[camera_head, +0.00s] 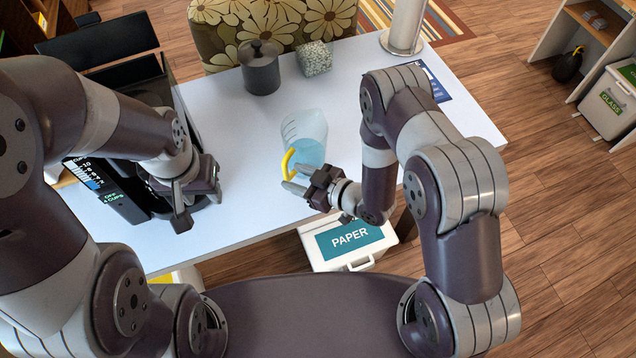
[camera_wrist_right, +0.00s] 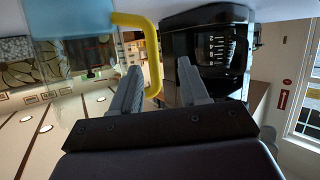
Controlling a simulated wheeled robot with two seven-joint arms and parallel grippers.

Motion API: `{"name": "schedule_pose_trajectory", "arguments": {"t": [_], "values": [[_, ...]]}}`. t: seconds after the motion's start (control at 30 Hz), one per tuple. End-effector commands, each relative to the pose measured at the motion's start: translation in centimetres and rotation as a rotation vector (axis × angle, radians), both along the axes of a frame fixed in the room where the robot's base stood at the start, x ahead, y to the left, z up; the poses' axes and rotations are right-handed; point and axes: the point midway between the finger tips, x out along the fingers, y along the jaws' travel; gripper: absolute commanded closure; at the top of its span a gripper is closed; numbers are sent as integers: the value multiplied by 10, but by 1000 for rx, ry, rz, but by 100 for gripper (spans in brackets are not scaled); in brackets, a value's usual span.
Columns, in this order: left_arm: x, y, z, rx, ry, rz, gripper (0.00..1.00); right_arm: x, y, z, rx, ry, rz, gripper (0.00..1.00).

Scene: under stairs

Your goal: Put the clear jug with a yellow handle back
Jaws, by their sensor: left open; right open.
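The clear jug (camera_head: 306,130) with bluish contents stands on the white table, its yellow handle (camera_head: 287,163) facing my right gripper (camera_head: 294,178). That gripper is open at the handle. In the right wrist view the yellow handle (camera_wrist_right: 153,60) shows between the two spread fingers (camera_wrist_right: 158,85), nearer the left finger; I cannot tell whether it touches. The jug body (camera_wrist_right: 75,58) is at upper left there. My left gripper (camera_head: 197,207) is open and empty, beside the black coffee machine (camera_head: 118,200), which also shows in the right wrist view (camera_wrist_right: 208,48).
On the white table (camera_head: 225,125), a dark lidded pot (camera_head: 260,68) and a speckled cube (camera_head: 314,58) stand at the back, with a metal cylinder (camera_head: 404,28) at back right. A bin labelled PAPER (camera_head: 350,240) stands below the front edge. The table between pot and coffee machine is clear.

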Motion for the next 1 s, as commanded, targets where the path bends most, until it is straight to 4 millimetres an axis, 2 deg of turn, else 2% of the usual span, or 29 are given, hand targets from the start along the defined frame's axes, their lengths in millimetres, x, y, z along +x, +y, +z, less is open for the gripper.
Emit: {"name": "schedule_pose_trajectory", "arguments": {"t": [0.1,0.3,0.5,0.57,0.63,0.7,0.77,0.83,0.9,1.0], "values": [[0,0,-11,0,0,0,57,-15,-24,7,0,-1,-7,56],[0,0,-18,0,0,0,57,-38,-56,22,-1,-1,-6,56],[0,0,-19,0,0,0,57,-47,-64,28,-1,-1,-1,56],[0,0,-19,0,0,0,57,-45,-66,29,-13,2,-3,56],[0,0,-18,0,0,0,57,-32,-74,28,-94,30,-28,56],[0,0,-18,0,0,0,57,-12,-98,30,-248,106,-105,56],[0,0,-18,0,0,0,57,2,-129,41,-391,214,-229,56],[0,0,-19,0,0,0,57,1,-167,65,-510,380,-413,56],[0,0,-19,0,0,0,57,-21,-193,91,-558,560,-589,56],[0,0,-19,0,0,0,57,-65,-205,124,-543,800,-771,56]]}}
